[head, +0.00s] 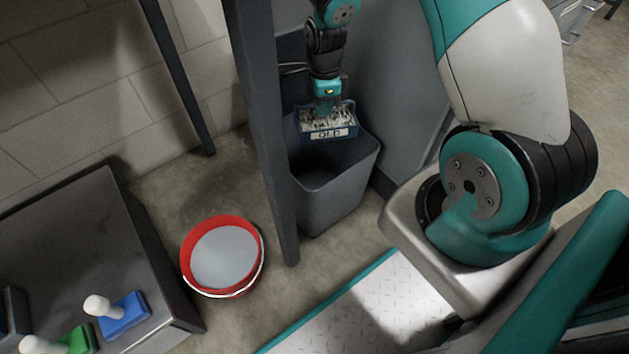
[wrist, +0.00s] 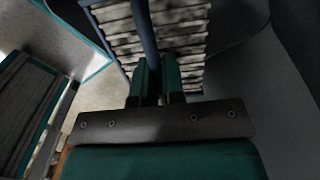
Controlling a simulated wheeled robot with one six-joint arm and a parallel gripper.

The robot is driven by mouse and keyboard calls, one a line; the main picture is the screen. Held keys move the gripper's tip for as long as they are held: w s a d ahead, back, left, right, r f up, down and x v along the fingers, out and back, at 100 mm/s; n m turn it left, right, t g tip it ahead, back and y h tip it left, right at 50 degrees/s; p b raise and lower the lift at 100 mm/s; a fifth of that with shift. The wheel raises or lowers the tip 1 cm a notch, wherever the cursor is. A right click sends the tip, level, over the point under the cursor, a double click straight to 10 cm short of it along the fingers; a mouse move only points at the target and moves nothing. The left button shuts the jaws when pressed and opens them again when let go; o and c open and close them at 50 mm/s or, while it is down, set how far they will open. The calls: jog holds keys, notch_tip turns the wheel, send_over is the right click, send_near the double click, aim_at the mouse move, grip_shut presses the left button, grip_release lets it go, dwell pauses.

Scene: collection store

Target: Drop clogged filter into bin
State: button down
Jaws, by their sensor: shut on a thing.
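The clogged filter (head: 327,122) is a blue-framed block with dirty pale pleats and a label reading "OLD" on its front. My gripper (head: 327,100) is shut on it from above. The filter is held over the mouth of the grey bin (head: 325,195), toward its back part. The bin stands on the floor, open at the top, and the part of its inside that shows looks empty. In the wrist view, the fingers of my gripper (wrist: 156,80) close on a dark bar of the filter, with its pale pleats (wrist: 185,45) beyond.
A dark upright post (head: 262,130) stands just left of the bin. A red bucket (head: 222,255) of grey liquid is on the floor to the left. A dark table (head: 90,240) holds a blue-based stamp-like tool (head: 122,315) and a green one (head: 75,342).

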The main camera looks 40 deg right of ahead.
jog(key=shift+f, duration=0.45)
jog(key=c, duration=1.1)
grip_release()
jog(key=shift+d, duration=0.1)
jog(key=shift+c, duration=0.2)
jog(key=shift+r, duration=0.1)
notch_tip(320, 180, up, 17)
jog(key=p, duration=0.6)
jog(key=shift+r+p, duration=0.15)
jog(key=shift+p, duration=0.2)
jog(key=shift+s, duration=0.1)
